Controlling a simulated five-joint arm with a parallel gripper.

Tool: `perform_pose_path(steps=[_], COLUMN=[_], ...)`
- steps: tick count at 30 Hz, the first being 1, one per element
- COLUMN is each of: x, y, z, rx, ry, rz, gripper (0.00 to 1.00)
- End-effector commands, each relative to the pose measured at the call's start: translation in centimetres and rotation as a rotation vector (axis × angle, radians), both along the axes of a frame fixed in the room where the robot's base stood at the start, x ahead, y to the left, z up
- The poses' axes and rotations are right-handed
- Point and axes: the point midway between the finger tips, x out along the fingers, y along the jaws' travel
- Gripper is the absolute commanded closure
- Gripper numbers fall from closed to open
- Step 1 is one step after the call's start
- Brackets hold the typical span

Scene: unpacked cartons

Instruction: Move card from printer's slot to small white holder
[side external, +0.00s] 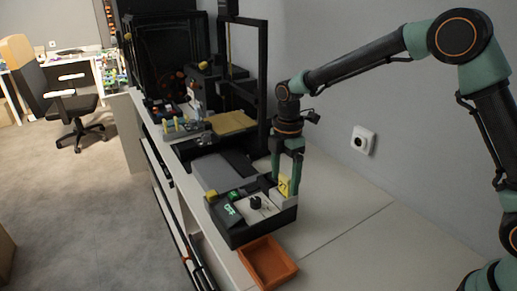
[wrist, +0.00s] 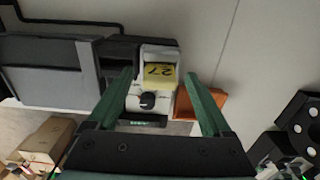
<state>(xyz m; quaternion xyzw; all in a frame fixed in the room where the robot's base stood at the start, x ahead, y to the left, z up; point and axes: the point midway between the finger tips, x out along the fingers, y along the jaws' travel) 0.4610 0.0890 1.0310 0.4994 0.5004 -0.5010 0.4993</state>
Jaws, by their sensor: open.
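A yellow card (wrist: 158,76) marked 27 stands at a white part of a black box-shaped device; it also shows in the side external view (side external: 285,186). The device (side external: 245,232) has a white panel with a dark knob (wrist: 147,101) and a green lit display (side external: 230,209). My gripper (wrist: 159,82) is open and points down over the device, with one finger on each side of the card in the wrist view. I cannot tell whether the fingers touch it. The small white holder cannot be told apart from the device's white parts.
An orange tray (side external: 268,262) stands in front of the device. A grey box (side external: 213,172) lies behind it. A black-framed 3D printer (side external: 234,118) stands further back. The white tabletop (side external: 345,225) to the right is clear; a wall with a socket (side external: 362,140) bounds it.

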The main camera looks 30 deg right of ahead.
Motion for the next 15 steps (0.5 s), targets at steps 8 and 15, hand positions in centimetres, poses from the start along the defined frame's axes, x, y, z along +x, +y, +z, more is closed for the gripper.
perform_pose_path(steps=[8,15], x=[0.1,0.1], y=[0.0,0.0], z=[3.0,8.0], rx=[0.001,0.001], ry=[-0.005,-0.005], rz=[0.0,0.0], gripper=[0.16,0.16])
